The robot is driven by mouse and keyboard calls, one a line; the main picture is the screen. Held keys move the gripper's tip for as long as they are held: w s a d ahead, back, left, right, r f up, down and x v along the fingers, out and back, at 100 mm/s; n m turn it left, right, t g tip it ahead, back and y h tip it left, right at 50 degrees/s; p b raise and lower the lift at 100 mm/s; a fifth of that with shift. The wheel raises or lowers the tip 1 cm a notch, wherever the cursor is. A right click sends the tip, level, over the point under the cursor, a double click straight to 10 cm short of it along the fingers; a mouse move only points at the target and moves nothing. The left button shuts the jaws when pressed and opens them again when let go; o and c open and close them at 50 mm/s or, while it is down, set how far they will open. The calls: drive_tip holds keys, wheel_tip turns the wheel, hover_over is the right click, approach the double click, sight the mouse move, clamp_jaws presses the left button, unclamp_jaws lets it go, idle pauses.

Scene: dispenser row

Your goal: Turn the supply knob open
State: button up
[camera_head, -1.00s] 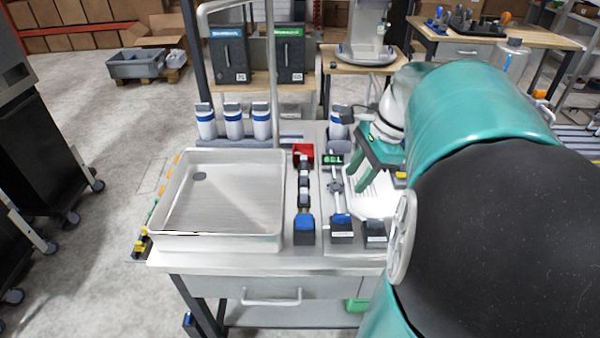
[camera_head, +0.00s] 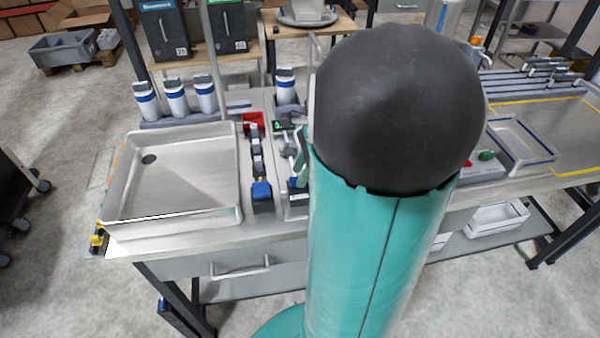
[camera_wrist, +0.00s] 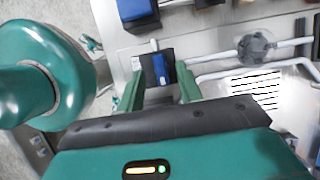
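The supply knob looks to be the dark grey lobed knob (camera_wrist: 256,47) on a pale pipe at the right of the wrist view. It also shows small in the head view (camera_head: 289,149), just left of my arm. My gripper (camera_wrist: 158,84) is open, with its two green fingers apart and nothing held between them. A dark block with a blue lever (camera_wrist: 160,70) shows between and beyond the fingertips. The knob is to the right of the fingers, and I see no contact. In the head view my arm hides most of the gripper.
A shallow metal basin (camera_head: 128,205) fills the bench's left side. A row of dark fittings with a blue end block (camera_head: 262,192) stands beside it. White bottles with blue bands (camera_head: 176,97) stand behind. A tray (camera_head: 522,160) lies to the right.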

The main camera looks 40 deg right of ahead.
drive_tip(key=shift+x, duration=0.75)
drive_tip(key=shift+d, duration=0.1)
clamp_jaws()
